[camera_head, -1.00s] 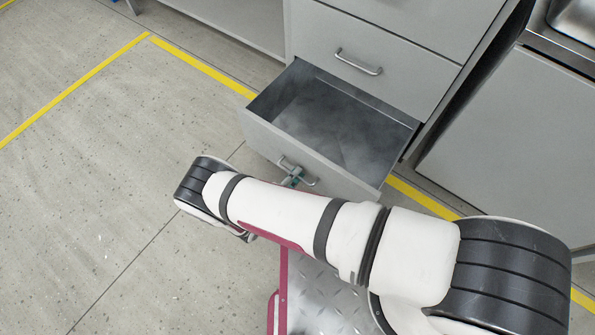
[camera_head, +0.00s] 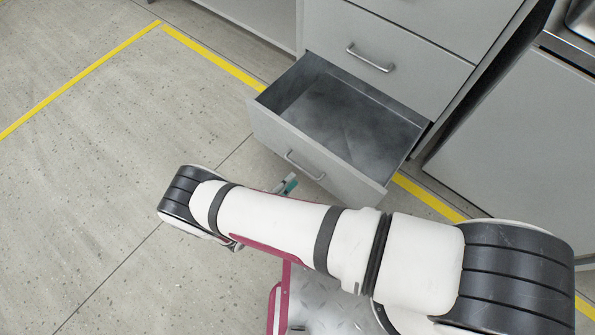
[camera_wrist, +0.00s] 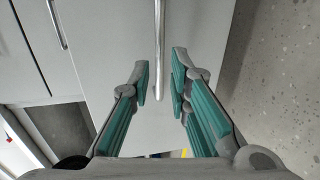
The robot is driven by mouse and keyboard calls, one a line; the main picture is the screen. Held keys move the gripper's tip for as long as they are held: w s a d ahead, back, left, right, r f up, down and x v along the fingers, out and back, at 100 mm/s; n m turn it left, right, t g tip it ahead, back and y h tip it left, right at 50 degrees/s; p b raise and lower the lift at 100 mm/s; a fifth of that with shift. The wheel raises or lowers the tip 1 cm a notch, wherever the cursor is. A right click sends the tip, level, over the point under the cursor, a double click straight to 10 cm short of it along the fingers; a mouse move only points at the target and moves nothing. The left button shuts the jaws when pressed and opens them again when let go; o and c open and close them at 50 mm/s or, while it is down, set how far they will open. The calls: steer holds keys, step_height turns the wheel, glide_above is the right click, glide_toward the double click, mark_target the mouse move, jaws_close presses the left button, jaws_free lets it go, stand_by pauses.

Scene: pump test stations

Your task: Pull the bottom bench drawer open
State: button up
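The bottom bench drawer (camera_head: 322,172) stands well pulled out of the grey bench in the head view, and its inside looks empty. Its bar handle (camera_head: 305,166) is on the front face. In the wrist view the handle (camera_wrist: 160,50) runs up from between the fingertips. My gripper (camera_wrist: 161,80) is open, its teal-padded fingers apart on either side of the handle's line. In the head view my gripper (camera_head: 288,184) shows only partly, in front of the drawer and apart from the handle; my arm hides the rest.
A closed drawer with its own handle (camera_head: 370,58) is above the open one. A grey cabinet (camera_head: 505,140) stands to the right. Yellow floor lines (camera_head: 80,78) run past the bench. The floor at left is clear.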

steer(key=shift+v, duration=2.65)
